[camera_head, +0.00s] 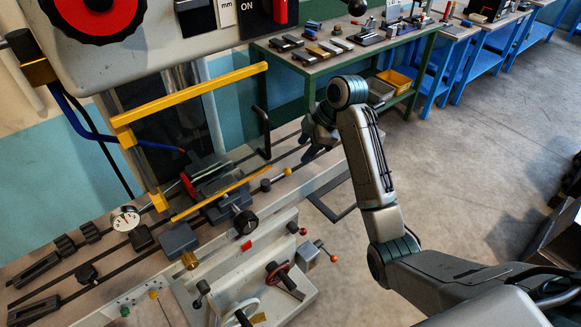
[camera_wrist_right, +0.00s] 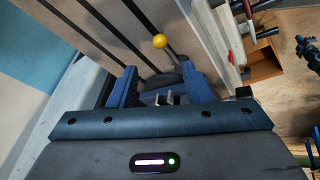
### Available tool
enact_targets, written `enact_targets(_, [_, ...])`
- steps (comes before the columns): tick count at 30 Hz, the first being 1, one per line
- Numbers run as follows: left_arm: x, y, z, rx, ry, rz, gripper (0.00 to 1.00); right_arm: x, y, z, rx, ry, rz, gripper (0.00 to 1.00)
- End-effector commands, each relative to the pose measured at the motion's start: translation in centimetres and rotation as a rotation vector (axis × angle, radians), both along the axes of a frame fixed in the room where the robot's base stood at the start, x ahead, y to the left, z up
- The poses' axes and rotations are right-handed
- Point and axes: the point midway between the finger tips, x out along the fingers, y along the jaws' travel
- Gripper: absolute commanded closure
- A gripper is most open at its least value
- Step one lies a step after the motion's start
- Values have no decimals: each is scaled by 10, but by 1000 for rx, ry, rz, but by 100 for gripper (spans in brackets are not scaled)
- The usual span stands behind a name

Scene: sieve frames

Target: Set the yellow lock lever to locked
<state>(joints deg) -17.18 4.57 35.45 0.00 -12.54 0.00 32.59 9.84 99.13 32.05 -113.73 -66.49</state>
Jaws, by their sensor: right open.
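The lock lever is a short grey rod with a yellow ball knob (camera_head: 287,172), leaning to the right from a dark round base (camera_head: 265,185) on the machine bed. In the right wrist view the yellow ball (camera_wrist_right: 160,41) is beyond the fingertips, with its rod running down to the dark base. My right gripper (camera_head: 311,152) is above and right of the lever in the head view, apart from it. In the wrist view its blue fingers (camera_wrist_right: 158,82) are open and empty, pointing toward the lever. My left gripper is not in view.
A yellow guard bar (camera_head: 190,94) crosses above the bed, left of the right gripper. A black upright handle (camera_head: 264,132) stands near it. A black knob (camera_head: 245,222) and a red-rimmed handwheel (camera_head: 278,274) are nearer the front. Open floor lies to the right.

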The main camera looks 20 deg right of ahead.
Motion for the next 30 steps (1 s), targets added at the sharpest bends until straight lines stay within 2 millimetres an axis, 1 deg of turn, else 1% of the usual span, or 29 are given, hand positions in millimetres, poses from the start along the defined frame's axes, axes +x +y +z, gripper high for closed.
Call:
enact_targets(2, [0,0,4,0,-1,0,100,2,3,-6,2,3,3,55])
enact_targets(5, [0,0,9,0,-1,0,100,5,9,-19,3,5,0,55])
enact_targets(12, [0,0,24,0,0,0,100,16,24,-61,3,5,0,55])
enact_targets(18, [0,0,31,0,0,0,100,23,33,-86,2,2,-1,55])
enact_targets(22, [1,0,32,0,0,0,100,25,35,-94,0,2,-2,55])
enact_targets(30, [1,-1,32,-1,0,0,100,26,36,-96,-1,0,-1,55])
